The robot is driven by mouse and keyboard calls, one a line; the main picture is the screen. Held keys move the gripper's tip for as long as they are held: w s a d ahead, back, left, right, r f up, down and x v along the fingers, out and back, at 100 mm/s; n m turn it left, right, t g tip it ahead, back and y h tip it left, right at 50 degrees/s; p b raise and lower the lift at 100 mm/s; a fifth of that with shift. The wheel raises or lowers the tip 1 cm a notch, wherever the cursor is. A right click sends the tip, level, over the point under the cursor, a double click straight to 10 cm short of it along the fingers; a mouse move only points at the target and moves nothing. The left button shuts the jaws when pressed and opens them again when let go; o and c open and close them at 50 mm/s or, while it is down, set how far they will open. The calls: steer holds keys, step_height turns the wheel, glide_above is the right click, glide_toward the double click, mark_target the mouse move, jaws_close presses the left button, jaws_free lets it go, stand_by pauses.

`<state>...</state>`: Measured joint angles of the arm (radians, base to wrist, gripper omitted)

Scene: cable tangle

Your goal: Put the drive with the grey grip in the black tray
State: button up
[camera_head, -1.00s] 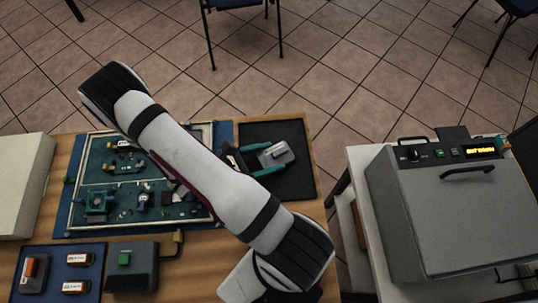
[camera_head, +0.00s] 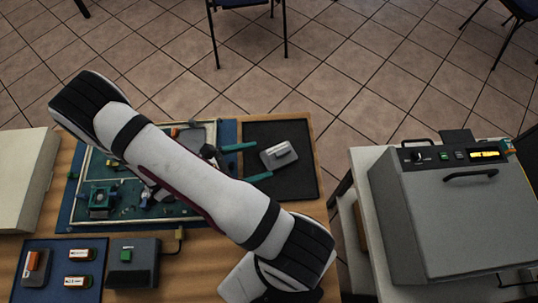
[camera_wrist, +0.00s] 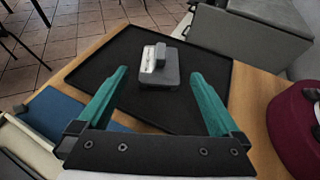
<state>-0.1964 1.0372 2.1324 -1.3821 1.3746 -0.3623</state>
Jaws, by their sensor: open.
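The drive with the grey grip (camera_head: 279,154) lies inside the black tray (camera_head: 306,188), on the tray's floor. In the wrist view the drive (camera_wrist: 158,68) shows its pale label and grey grip, with the black tray (camera_wrist: 205,122) around it. My gripper (camera_head: 264,160) is open and empty, with one teal finger on each side of a gap. The fingertips are on the near side of the drive and seem apart from it. The wrist view also shows my open gripper (camera_wrist: 160,73) with clear space between each finger and the drive.
A green circuit board (camera_head: 100,172) in a pale frame lies left of the tray, partly hidden by my arm. A grey machine (camera_head: 445,215) stands right.

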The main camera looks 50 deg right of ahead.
steer(key=v, duration=0.6)
steer(key=shift+w+a+r, duration=0.15)
steer(key=shift+a, duration=0.15)
steer(key=s+a+r+m+t+y, duration=0.2)
steer(key=s+a+r+m+y, duration=0.3)
steer(key=r+m+y, duration=0.2)
steer(key=s+a+r+m+t+y, duration=0.2)
steer(key=s+a+r+m+y, duration=0.3)
steer(key=r+m, duration=0.5)
steer(key=shift+s+a+m+t+y, duration=0.35)
steer(key=shift+a+m+y, duration=0.2)
steer(key=shift+m+y, duration=0.6)
steer(key=shift+w+r, duration=0.1)
